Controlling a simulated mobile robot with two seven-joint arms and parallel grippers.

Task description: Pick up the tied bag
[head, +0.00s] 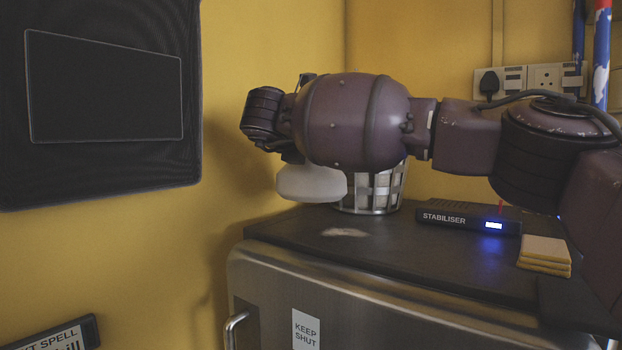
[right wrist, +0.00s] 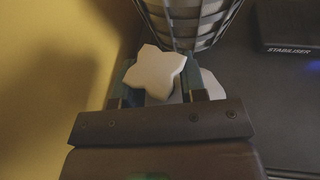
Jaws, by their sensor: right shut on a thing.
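The tied bag is a white, rounded bundle (head: 312,184) in the head view, below the end of my right arm and above the dark top of the steel cabinet. In the right wrist view its pale, star-shaped tied top (right wrist: 155,72) sits between the two fingers of my right gripper (right wrist: 158,84). The gripper is shut on this top, and part of the bag's body shows below and to the right. In the head view the wrist hides most of the fingers and the bag's top. My left gripper is in neither view.
A metal slatted basket (head: 376,190) stands close behind the bag. A black stabiliser box (head: 468,219) and a stack of yellow sponges (head: 544,253) lie to the right. A pale patch (head: 345,232) marks the cabinet top (head: 400,245). A yellow wall is close on the left.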

